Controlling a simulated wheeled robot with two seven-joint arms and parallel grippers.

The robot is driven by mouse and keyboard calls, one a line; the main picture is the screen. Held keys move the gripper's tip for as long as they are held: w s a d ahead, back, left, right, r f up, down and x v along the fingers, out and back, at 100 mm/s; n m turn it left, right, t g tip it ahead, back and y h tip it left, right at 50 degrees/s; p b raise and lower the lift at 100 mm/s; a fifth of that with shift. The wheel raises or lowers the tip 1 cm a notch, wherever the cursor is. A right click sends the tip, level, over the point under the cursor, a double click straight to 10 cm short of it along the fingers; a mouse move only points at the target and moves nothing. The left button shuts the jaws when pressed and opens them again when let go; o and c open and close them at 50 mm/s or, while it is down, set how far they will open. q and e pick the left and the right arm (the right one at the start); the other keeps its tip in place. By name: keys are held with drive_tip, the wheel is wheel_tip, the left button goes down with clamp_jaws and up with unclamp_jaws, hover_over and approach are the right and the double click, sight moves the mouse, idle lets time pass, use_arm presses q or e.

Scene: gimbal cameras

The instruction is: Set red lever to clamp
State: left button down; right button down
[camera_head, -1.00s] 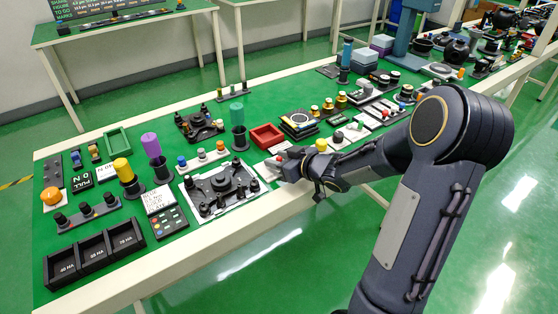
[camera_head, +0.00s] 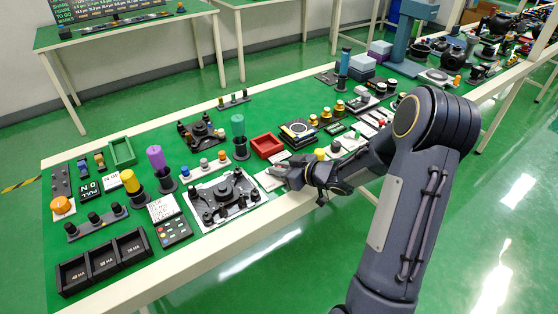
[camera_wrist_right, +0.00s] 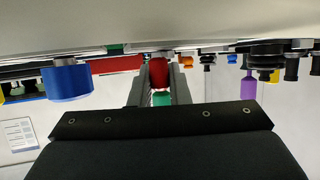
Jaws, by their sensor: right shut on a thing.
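My right gripper (camera_head: 277,170) reaches over the front edge of the table, at a pale plate (camera_head: 266,181) just right of the black fixture. In the right wrist view, the two fingers of this gripper (camera_wrist_right: 158,82) stand on either side of a red knob (camera_wrist_right: 158,71), which looks like the end of the red lever, and are shut on it. In the head view the gripper covers the lever, so its angle cannot be told. My left gripper is not in view.
A black fixture on a white plate (camera_head: 202,218) stands close left of the gripper. A red tray (camera_head: 267,145) and a green cylinder (camera_head: 238,126) stand behind it. A blue cylinder (camera_wrist_right: 67,82) is near the gripper in the wrist view. Green tabletop (camera_head: 150,130) is clear farther back.

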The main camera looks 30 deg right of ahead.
idle(0.3)
drive_tip(key=c, duration=1.4)
unclamp_jaws()
drive_tip(key=shift+p+v, duration=0.45)
drive_tip(key=shift+v, duration=3.45)
drive_tip(key=shift+d, duration=0.1)
